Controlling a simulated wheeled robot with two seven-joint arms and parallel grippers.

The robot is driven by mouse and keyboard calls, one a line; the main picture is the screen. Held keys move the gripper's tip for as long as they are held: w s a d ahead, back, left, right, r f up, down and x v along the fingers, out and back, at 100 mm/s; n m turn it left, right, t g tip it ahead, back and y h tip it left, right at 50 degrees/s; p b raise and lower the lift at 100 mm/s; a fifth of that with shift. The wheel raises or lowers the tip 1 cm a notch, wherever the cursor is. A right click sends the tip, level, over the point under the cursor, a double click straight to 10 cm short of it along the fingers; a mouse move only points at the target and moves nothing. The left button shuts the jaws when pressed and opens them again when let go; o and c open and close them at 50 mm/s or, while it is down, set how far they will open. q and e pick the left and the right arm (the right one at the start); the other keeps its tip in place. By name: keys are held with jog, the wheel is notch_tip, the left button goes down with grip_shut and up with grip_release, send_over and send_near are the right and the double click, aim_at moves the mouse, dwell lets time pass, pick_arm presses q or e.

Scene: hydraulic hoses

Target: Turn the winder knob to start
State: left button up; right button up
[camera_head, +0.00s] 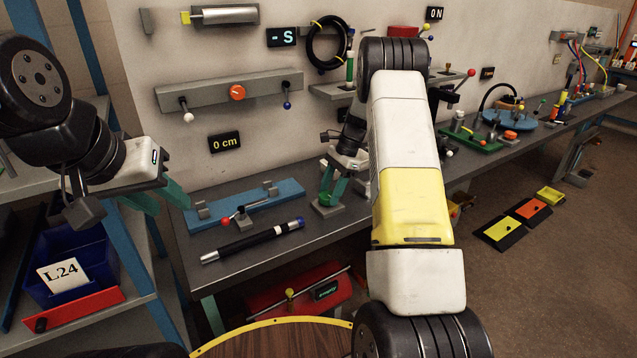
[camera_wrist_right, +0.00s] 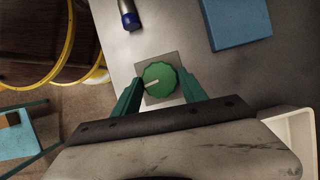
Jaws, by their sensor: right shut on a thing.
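The round green knob (camera_wrist_right: 160,76) sits on a grey square base (camera_wrist_right: 150,58) on the bench and carries a pale pointer mark towards the lower left in the right wrist view. I take it as the winder knob; no label on it is readable. My right gripper (camera_wrist_right: 160,88) is shut on the knob, one teal finger on each side. In the head view the right gripper (camera_head: 330,190) points down at the grey base (camera_head: 327,209), and its fingers mostly hide the knob. My left gripper (camera_head: 157,198) is open and empty, left of the bench.
A black and silver rod (camera_head: 252,242), a red-tipped lever (camera_head: 225,220) and a blue fixture (camera_head: 245,204) lie left of the knob. The back panel holds displays reading "0 cm" (camera_head: 224,142), "-S" (camera_head: 282,37) and "ON" (camera_head: 434,14), plus a black hose coil (camera_head: 312,54).

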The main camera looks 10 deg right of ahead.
jog(key=shift+m, duration=0.6)
jog(key=shift+t, duration=0.3)
jog(key=o, duration=1.4)
jog(key=shift+v, duration=3.9)
